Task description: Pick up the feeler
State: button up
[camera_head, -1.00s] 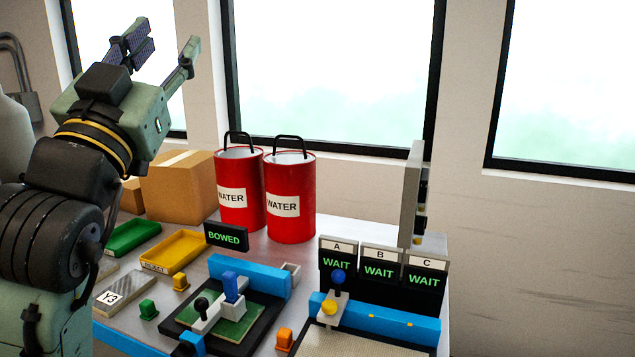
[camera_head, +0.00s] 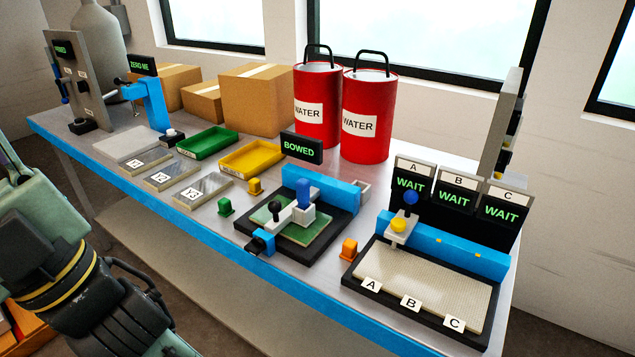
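No part is labelled as the feeler, so I cannot tell for sure which one it is. A small grey block with an upright blue handle (camera_head: 303,198) stands on the green plate (camera_head: 300,232) in the black fixture under the BOWED sign. A black-knobbed lever (camera_head: 275,210) is beside it.
The bench (camera_head: 225,225) also holds a green tray (camera_head: 207,143), a yellow tray (camera_head: 252,158), metal plates marked Y1 to Y3, and small coloured blocks. Two red WATER cans (camera_head: 370,115) and cardboard boxes stand behind. The A, B and C displays (camera_head: 453,197) read WAIT.

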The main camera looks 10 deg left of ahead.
aim_at(303, 185)
jog(key=j+z, duration=0.25)
jog(key=k+j+z, duration=0.15)
jog(key=z, duration=0.15)
jog(key=j+z, duration=0.55)
jog(key=k+l, duration=0.05)
